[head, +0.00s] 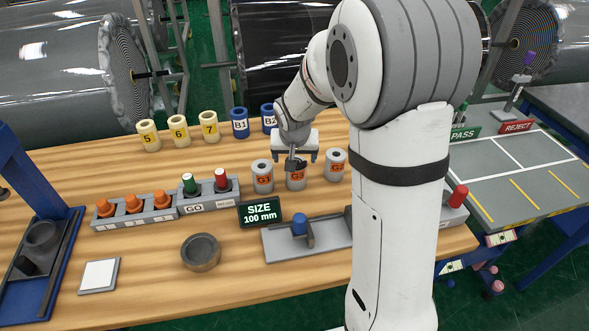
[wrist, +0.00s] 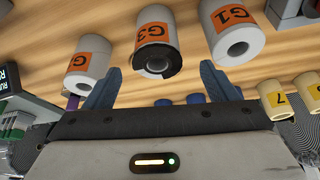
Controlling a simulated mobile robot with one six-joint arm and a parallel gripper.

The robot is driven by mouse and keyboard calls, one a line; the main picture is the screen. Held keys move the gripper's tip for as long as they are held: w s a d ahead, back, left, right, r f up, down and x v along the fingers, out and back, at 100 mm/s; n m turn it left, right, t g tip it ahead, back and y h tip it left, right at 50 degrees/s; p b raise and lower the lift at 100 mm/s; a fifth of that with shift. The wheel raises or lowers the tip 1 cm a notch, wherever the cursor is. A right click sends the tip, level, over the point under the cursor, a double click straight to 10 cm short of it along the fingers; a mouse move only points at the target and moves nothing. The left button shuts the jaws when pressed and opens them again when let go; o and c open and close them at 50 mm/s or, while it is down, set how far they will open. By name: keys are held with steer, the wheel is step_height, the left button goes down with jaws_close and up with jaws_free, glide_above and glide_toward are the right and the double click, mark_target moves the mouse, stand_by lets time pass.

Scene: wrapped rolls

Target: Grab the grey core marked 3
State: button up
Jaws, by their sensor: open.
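The grey core marked G3 (head: 296,181) stands upright on the wooden table, in the middle of a row of three grey cores with orange labels. In the wrist view the G3 core (wrist: 155,30) is between and beyond my fingertips, and its near end looks dark. My gripper (head: 297,157) is open and empty, just above the G3 core; its two blue-grey fingers (wrist: 160,72) are spread apart in the wrist view. The G1 core (head: 262,178) stands to the left in the head view, and another grey core (head: 335,166) to the right.
Yellow cores (head: 178,133) and blue cores (head: 239,123) stand behind. A gauge rack with orange knobs (head: 135,204), a size sign (head: 260,213) and a grey fixture with a blue plug (head: 299,225) are in front.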

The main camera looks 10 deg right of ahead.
steer(key=p+x, duration=0.1)
steer(key=x, duration=0.5)
steer(key=shift+w+d+f, duration=0.1)
steer(key=shift+d+f, duration=0.1)
steer(key=shift+f, duration=0.15)
steer(key=c, duration=1.1)
steer(key=shift+c, duration=0.2)
